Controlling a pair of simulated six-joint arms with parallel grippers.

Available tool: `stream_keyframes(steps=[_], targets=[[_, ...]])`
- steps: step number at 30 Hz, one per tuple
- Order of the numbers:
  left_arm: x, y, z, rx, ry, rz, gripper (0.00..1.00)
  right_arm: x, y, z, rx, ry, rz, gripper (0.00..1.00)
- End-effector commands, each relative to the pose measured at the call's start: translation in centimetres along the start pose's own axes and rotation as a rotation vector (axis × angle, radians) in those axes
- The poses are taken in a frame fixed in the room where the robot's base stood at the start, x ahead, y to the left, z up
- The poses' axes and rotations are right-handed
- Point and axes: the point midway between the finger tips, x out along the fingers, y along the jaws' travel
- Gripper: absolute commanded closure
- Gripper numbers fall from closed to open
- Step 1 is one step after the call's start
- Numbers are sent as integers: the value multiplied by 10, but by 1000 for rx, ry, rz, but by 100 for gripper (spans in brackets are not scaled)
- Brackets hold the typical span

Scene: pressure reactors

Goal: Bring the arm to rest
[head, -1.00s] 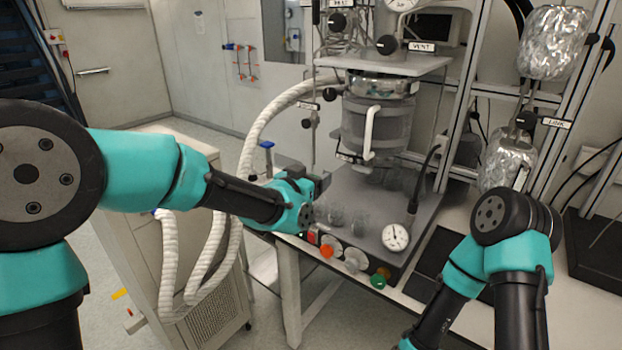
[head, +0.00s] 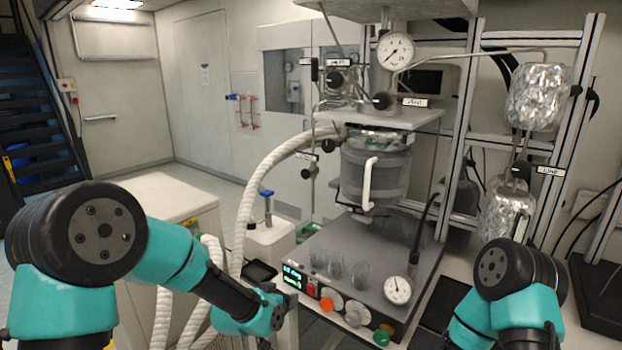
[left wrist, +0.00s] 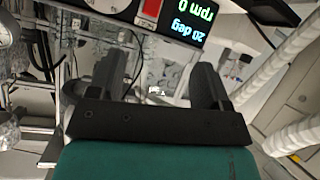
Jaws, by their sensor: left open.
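My left arm comes in from the left in the head view. Its gripper (head: 290,314) hangs low, in front of the reactor's control box (head: 335,248) and apart from the reactor vessel (head: 374,172). In the left wrist view the two dark fingers of my left gripper (left wrist: 150,78) stand wide apart with nothing held between them. My right arm (head: 515,275) is folded at the lower right of the head view. Its gripper is out of the picture.
Small glass vials (head: 337,270) stand on the control box, beside a dial gauge (head: 398,290). Foil-wrapped vessels (head: 538,97) hang at right.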

Motion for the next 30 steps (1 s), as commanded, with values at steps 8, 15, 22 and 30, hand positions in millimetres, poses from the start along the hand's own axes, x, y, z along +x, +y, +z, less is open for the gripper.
stream_keyframes(steps=[8,15,22,30], targets=[[-18,-51,162,-202,-327,-68,28,0,0,0,0,0,0,28],[-69,-66,294,-410,-610,-119,28,0,0,0,0,0,0,28],[-124,-57,380,-581,-821,-147,28,0,0,0,0,0,0,28],[-135,-53,394,-617,-863,-152,28,0,0,0,0,0,0,28]])
